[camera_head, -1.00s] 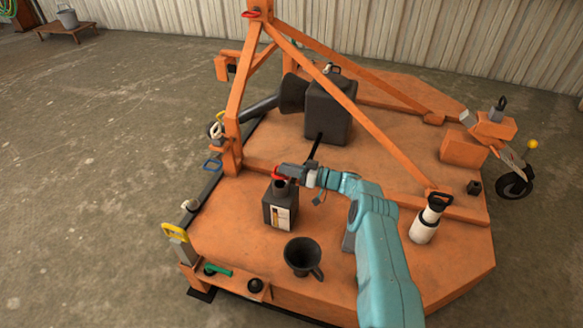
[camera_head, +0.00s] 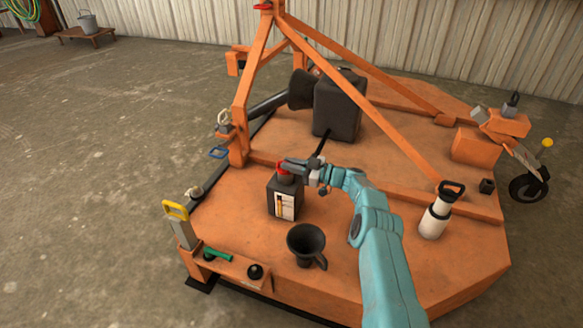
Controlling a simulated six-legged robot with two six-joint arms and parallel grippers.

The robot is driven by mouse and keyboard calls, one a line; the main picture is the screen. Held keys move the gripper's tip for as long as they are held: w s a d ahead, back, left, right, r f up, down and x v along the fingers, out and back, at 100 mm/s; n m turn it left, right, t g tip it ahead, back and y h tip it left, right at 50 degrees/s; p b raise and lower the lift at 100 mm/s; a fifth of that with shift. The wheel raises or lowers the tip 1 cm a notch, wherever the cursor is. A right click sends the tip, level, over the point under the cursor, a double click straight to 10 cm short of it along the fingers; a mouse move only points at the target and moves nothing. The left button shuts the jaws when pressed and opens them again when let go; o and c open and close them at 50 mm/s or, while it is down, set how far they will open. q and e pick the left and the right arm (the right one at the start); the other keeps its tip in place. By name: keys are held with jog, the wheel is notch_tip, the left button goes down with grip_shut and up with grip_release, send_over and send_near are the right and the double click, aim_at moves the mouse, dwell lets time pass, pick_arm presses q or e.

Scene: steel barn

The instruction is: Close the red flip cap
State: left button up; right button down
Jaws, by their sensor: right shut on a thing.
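The dark square bottle (camera_head: 284,201) with a white and yellow label stands upright on the orange deck. The red flip cap (camera_head: 283,168) is at its top, partly covered by my gripper. Whether the lid is fully down cannot be seen. My right gripper (camera_head: 291,166) comes in from the right at the top of the bottle, with its jaws shut on the red flip cap. My left gripper is not in view.
A black funnel (camera_head: 306,244) stands just in front of the bottle. A large black can (camera_head: 338,107) stands behind, and a white cylinder (camera_head: 434,218) to the right. Bare deck lies left of the bottle.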

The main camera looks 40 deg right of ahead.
jog(key=shift+w+r, duration=0.15)
jog(key=c, duration=1.4)
grip_release()
jog(key=shift+o, duration=1)
jog(key=shift+w+f, duration=0.1)
jog(key=shift+f, duration=0.1)
jog(key=shift+r, duration=0.1)
jog(key=shift+s, duration=0.2)
jog(key=shift+s+d, duration=0.25)
jog(key=p+v, duration=0.4)
jog(key=v, duration=1.1)
jog(key=shift+s, duration=0.35)
